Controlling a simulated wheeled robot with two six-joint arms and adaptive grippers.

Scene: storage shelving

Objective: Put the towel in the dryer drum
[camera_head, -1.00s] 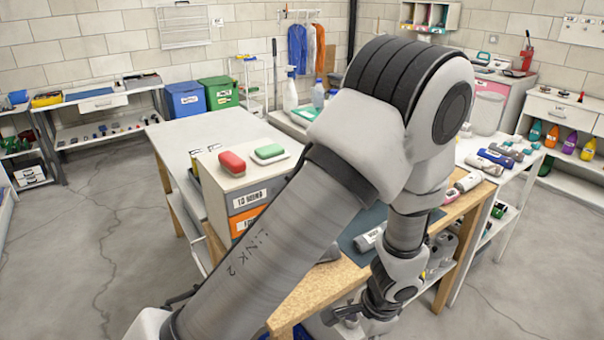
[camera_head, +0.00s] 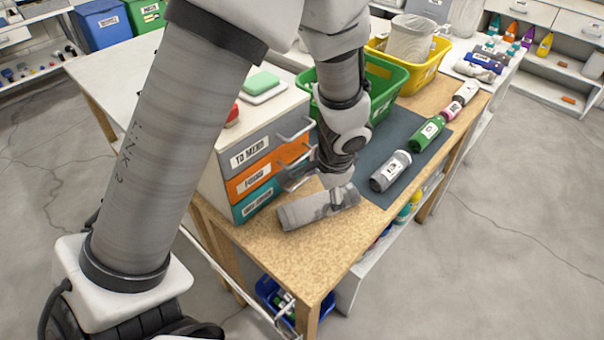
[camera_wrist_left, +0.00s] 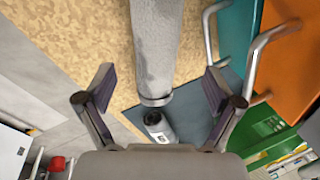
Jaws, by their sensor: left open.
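A grey, fuzzy rolled towel (camera_head: 300,212) lies on the wood-chip bench top (camera_head: 300,258), in front of a small drawer unit. In the left wrist view the towel (camera_wrist_left: 155,45) runs from the top edge down between the fingers, with a band near its lower end. My left gripper (camera_head: 336,196) is over the right part of the towel and hides some of it. My right gripper and the dryer drum are not in view.
The drawer unit (camera_head: 238,158) with protruding handles stands close behind the towel. Green (camera_head: 385,90) and yellow (camera_head: 425,72) baskets stand behind. The bench's front corner is clear.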

